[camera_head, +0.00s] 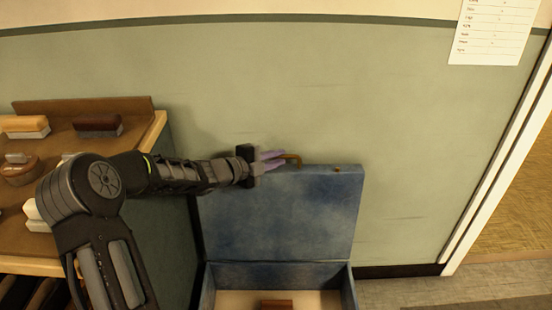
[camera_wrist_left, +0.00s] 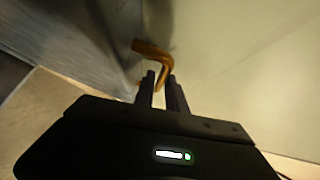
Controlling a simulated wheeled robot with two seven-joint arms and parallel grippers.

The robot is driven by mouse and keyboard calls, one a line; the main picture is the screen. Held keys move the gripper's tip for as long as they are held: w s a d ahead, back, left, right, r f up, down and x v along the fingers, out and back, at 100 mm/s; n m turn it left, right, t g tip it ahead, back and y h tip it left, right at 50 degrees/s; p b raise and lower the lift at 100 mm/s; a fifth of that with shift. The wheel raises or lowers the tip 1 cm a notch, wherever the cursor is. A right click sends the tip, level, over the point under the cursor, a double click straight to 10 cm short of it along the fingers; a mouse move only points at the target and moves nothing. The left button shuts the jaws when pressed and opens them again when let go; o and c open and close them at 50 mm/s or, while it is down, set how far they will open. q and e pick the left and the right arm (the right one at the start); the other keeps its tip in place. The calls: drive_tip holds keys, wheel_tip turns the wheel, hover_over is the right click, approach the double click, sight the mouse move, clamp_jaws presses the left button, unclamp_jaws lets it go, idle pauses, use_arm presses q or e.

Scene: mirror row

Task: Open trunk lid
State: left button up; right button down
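The blue trunk (camera_head: 348,290) stands on the floor against the wall. Its lid (camera_head: 290,215) is raised and stands about upright behind the box. A bent brass handle (camera_head: 293,158) sticks out at the lid's top edge. My left gripper (camera_head: 284,158) is at this edge, its fingers around the handle's end with only a narrow gap between them. In the left wrist view the brass handle (camera_wrist_left: 155,52) runs down between the fingertips (camera_wrist_left: 162,82), beside the grey-blue lid (camera_wrist_left: 85,35). My right gripper is not in view.
A reddish-brown block (camera_head: 277,304) lies in the trunk's pale interior. A wooden-topped cabinet (camera_head: 150,140) with several brushes stands close on the left. The green wall (camera_head: 420,150) is right behind the lid. Floor (camera_head: 430,292) is free to the right, near a white door frame (camera_head: 500,165).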

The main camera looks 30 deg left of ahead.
use_arm(q)
clamp_jaws()
idle(1.0)
